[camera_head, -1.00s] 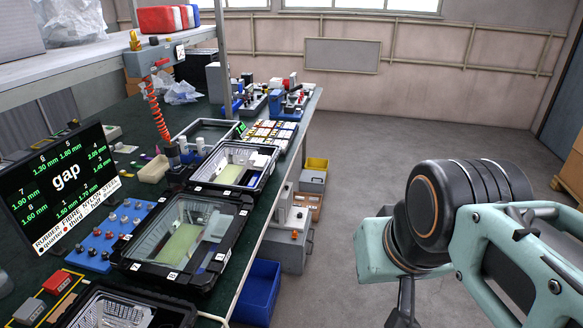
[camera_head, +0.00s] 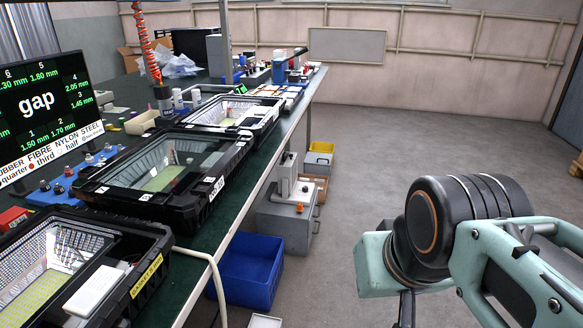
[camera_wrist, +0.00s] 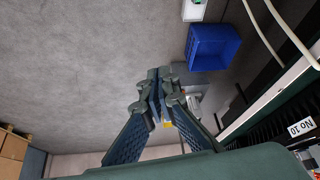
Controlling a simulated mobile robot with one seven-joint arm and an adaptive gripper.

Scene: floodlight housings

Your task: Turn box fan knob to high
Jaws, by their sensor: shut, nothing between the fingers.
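No box fan and no fan knob can be made out in either view. My gripper (camera_wrist: 158,92) shows in the wrist view with its fingertips together and nothing between them. It hangs over the grey floor, to the left of the workbench edge. In the head view my arm fills the lower right, over open floor and apart from the bench; the fingers are mostly hidden there.
A green-topped workbench (camera_head: 222,207) runs along the left with black floodlight housings (camera_head: 190,208), a gap display (camera_head: 40,105) and small parts. A blue bin (camera_head: 246,270) and a grey box (camera_head: 287,222) stand on the floor beside it. Floor (camera_head: 400,150) ahead is clear.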

